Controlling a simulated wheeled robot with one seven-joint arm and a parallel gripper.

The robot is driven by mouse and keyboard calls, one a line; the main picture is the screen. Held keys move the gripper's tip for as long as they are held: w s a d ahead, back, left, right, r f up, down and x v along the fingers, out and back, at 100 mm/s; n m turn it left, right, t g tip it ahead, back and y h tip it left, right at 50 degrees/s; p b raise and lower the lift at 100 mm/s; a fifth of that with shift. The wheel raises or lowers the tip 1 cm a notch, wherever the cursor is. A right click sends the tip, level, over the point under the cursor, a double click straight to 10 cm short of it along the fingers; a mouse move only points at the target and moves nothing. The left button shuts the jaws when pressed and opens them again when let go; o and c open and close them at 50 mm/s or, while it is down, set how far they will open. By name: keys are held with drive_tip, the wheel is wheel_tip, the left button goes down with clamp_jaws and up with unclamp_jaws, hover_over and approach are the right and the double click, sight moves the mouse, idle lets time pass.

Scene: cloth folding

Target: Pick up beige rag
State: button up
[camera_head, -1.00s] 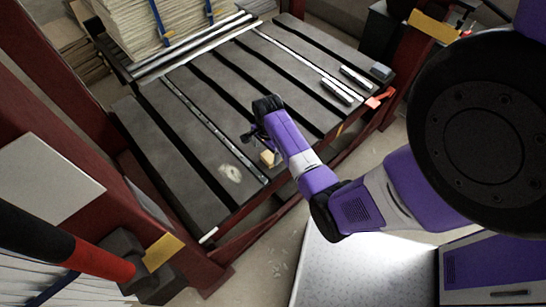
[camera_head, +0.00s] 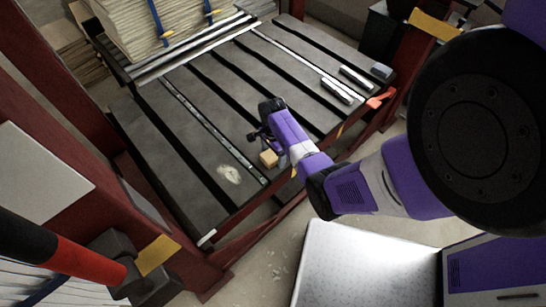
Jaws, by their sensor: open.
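The beige rag (camera_head: 229,174) is a small, pale, crumpled patch lying flat on the dark slatted table, near its front edge. My gripper (camera_head: 254,136) is open and small in view, above the table, up and to the right of the rag and apart from it in the picture. Its exact height over the table cannot be told. My purple and white arm reaches in from the right and hides part of the table.
A small tan block (camera_head: 268,158) shows beside my gripper, right of the rag. Metal bars (camera_head: 336,92) lie at the table's right. A strapped stack of pale sheets (camera_head: 140,25) stands at the back left. Red frame posts (camera_head: 60,150) flank the table.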

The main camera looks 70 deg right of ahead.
sight(273, 154)
drive_tip(key=shift+c, duration=0.2)
drive_tip(key=c, duration=1.4)
wheel_tip(273, 154, up, 20)
drive_tip(key=p, duration=0.4)
